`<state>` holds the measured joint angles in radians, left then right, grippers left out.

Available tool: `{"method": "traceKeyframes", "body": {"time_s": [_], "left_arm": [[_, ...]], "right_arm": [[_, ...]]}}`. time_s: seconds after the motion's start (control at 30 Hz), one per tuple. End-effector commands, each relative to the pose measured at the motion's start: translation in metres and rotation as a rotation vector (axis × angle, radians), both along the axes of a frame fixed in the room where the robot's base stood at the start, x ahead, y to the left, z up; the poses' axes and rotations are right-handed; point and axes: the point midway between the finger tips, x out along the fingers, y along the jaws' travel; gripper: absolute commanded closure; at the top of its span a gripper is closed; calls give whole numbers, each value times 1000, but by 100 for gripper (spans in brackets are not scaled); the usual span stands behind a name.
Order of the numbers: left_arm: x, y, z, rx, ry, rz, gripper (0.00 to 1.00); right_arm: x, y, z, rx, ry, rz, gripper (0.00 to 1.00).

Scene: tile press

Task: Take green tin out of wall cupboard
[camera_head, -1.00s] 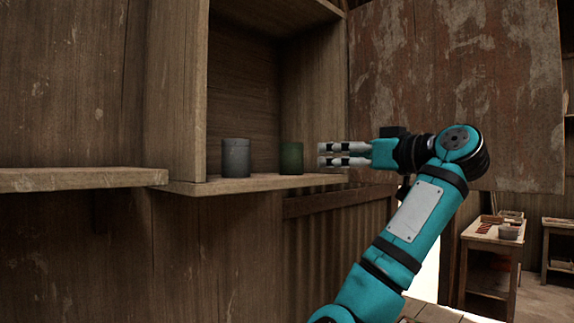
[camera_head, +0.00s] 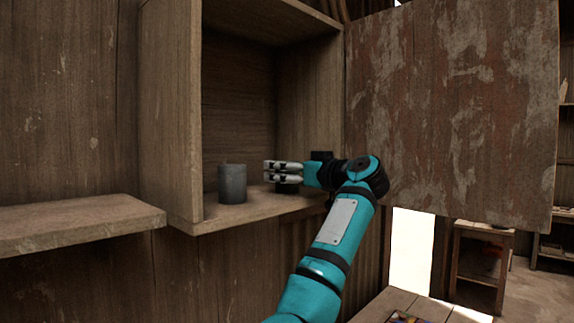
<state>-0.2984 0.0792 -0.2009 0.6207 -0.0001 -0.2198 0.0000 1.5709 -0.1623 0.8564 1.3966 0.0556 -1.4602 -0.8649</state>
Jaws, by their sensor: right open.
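The wall cupboard (camera_head: 165,120) is open, and its shelf holds a grey tin (camera_head: 232,184). My right gripper (camera_head: 268,172) is inside the cupboard, to the right of the grey tin, its fingers pointing left. It is open, one finger above the other in the picture. The green tin (camera_head: 287,188) is mostly hidden by these fingers; only a dark lower part shows under them. I cannot tell whether the fingers touch it or are around it. My left gripper is not in view.
The cupboard's worn door (camera_head: 450,110) stands open on the right, close to my right arm. A plank shelf (camera_head: 75,222) juts out at the lower left. A small wooden table (camera_head: 484,232) stands at the far right.

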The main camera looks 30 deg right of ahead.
Motion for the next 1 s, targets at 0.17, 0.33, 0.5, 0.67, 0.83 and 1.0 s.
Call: {"method": "traceKeyframes", "body": {"time_s": [0.17, 0.33, 0.5, 0.67, 0.83, 1.0], "left_arm": [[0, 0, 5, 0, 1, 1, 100], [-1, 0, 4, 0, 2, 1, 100], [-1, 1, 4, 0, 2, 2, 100], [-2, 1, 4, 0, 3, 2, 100], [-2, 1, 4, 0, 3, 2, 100], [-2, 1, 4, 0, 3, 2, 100]], "right_arm": [[8, 2, -1, 0, 0, 0, 20], [8, 2, -1, 0, 0, 0, 22], [8, 2, -1, 0, 0, 0, 45], [8, 2, -1, 0, 0, 0, 66], [8, 2, -1, 0, 0, 0, 88], [8, 2, -1, 0, 0, 0, 93]]}}
